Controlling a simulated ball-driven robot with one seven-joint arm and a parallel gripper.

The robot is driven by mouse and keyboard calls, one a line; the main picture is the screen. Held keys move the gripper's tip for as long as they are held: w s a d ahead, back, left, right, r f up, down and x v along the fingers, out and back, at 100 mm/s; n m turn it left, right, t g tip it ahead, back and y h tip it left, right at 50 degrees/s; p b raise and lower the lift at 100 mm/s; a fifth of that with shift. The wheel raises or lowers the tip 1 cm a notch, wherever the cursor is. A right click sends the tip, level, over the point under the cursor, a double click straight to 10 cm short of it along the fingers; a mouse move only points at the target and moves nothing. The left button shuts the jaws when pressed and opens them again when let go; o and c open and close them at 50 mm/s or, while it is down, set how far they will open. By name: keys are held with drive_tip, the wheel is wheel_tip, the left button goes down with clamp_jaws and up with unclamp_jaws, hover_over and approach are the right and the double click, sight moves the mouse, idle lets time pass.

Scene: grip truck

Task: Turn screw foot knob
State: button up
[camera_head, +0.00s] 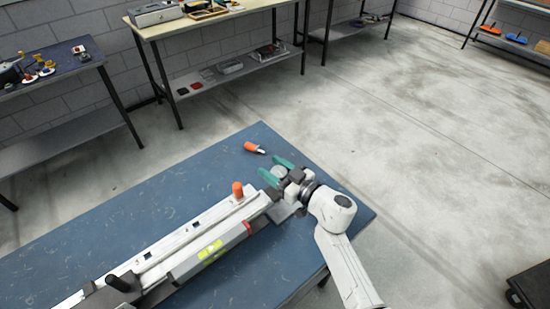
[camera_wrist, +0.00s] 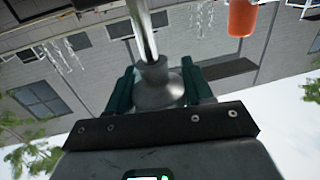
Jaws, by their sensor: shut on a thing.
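The long grey-white device (camera_head: 190,245) lies on the blue tabletop (camera_head: 225,165), with yellow-green labels and a red mark on its side. At its far end is the screw foot knob (camera_head: 281,171), a small grey round piece. In the wrist view, the knob (camera_wrist: 160,90) is a flared grey piece on a metal rod (camera_wrist: 143,30). My gripper (camera_head: 275,169) has teal fingers, one on each side of the knob, and is shut on it. The wrist view also shows the gripper (camera_wrist: 158,75); the fingers partly hide the knob's sides.
An orange-handled tool (camera_head: 254,147) lies on the tabletop just beyond my gripper. Workbenches (camera_head: 180,25) stand along the wall.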

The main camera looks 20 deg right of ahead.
drive_tip(key=shift+a+r+n+g+y+p, duration=0.1)
drive_tip(key=shift+r+n+g+y+p, duration=0.2)
drive_tip(key=shift+n+g+y, duration=0.4)
drive_tip(key=shift+a+r+n+g+y+p, duration=0.1)
drive_tip(key=shift+r+n+g+y+p, duration=0.15)
drive_tip(key=shift+n+y, duration=0.45)
drive_tip(key=shift+y, duration=0.3)
drive_tip(key=o, duration=0.8)
drive_tip(key=shift+o, duration=1.1)
drive_tip(key=shift+s+f, duration=0.1)
drive_tip(key=shift+f, duration=0.2)
drive_tip(key=v, duration=1)
drive_tip(key=shift+s+d, duration=0.25)
drive_tip(key=shift+d, duration=0.05)
drive_tip(key=shift+r, duration=0.15)
